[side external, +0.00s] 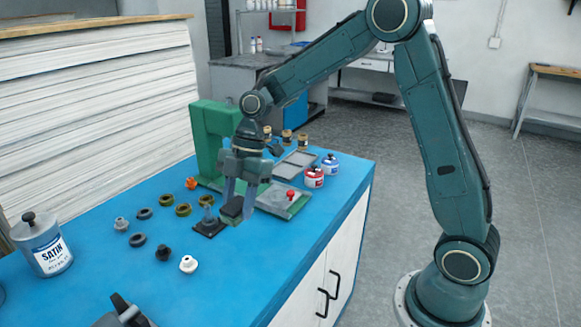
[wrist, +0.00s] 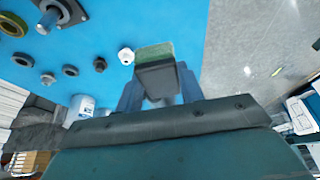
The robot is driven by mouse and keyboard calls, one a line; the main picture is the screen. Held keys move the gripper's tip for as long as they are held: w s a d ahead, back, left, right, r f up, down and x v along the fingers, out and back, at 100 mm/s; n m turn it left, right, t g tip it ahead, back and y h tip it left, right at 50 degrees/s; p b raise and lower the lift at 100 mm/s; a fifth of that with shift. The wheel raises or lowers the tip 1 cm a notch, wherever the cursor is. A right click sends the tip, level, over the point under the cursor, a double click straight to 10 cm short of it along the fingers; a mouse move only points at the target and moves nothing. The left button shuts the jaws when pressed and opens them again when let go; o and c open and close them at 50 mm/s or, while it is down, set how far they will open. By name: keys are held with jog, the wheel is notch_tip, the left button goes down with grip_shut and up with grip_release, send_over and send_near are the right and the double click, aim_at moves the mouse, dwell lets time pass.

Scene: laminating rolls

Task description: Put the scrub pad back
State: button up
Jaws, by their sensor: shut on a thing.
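The scrub pad (side external: 232,207) is a dark block in the side view. In the wrist view it shows a green face (wrist: 154,51) along its far edge and a dark grey body. My gripper (side external: 239,196) is shut on the pad and points down above the blue bench top. The gripper's two blue fingers (wrist: 158,88) stand on either side of the pad in the wrist view.
A grey-green tray with a red knob (side external: 284,199) lies right of my gripper, with another tray (side external: 297,163) behind it. Red and blue cans (side external: 314,177) stand nearby. Several rings and knobs (side external: 138,240) lie left. A green frame (side external: 207,145) rises behind; a SATIN can (side external: 42,245) stands far left.

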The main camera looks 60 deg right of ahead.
send_over(241, 266)
jog(key=d, duration=0.1)
jog(key=f, duration=0.9)
jog(key=shift+d+f, duration=0.2)
jog(key=shift+f, duration=0.15)
jog(key=shift+f, duration=2.1)
jog(key=shift+f, duration=0.15)
jog(key=o, duration=0.9)
jog(key=shift+o, duration=0.2)
jog(key=v, duration=1.2)
